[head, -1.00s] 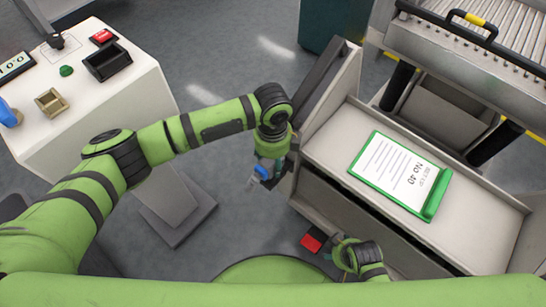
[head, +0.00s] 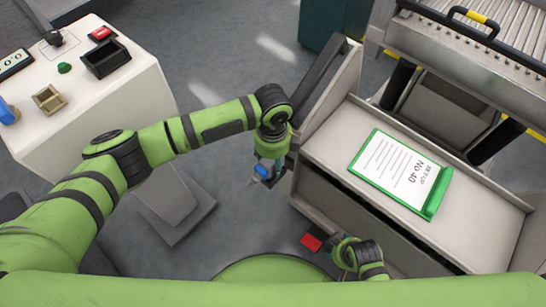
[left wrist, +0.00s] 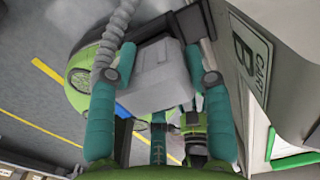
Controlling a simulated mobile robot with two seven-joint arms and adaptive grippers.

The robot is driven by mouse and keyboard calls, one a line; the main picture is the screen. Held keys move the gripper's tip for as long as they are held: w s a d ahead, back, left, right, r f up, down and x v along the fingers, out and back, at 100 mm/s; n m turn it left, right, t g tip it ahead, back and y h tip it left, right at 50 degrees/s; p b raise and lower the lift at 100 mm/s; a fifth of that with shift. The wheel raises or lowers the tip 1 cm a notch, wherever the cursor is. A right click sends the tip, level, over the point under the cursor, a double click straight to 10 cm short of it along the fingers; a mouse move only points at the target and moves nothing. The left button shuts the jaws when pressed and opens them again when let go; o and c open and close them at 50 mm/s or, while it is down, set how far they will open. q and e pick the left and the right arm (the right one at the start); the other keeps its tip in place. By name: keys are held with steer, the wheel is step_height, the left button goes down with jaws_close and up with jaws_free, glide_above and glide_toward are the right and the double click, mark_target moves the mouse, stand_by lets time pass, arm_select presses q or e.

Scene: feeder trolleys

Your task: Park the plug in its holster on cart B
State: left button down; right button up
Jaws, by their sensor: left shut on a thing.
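My left gripper (head: 264,170) hangs beside the near left corner of the grey cart (head: 318,140). In the left wrist view its teal fingers (left wrist: 165,75) are shut on the plug (left wrist: 155,78), a light grey block with a blue part and a grey ribbed cable leading up. The blue part of the plug (head: 262,171) also shows in the head view. The left wrist view shows a "CART B" plate (left wrist: 250,55) on a panel just right of the gripper. I cannot make out the holster clearly. My right gripper (head: 334,245) is low at the cart's front, its fingers mostly hidden.
A green-edged clipboard (head: 400,172) lies on the cart top. A red block (head: 311,242) shows beside my right gripper. A roller trolley (head: 465,50) stands behind right. A white table (head: 130,95) with small bins is at left. Open floor lies between table and cart.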

arm_select(q)
steer(key=shift+f+b, duration=0.3)
steer(key=shift+f, duration=0.35)
steer(key=shift+c, duration=2.2)
jaws_free()
step_height(320, 180, up, 8)
steer(key=shift+r, duration=0.1)
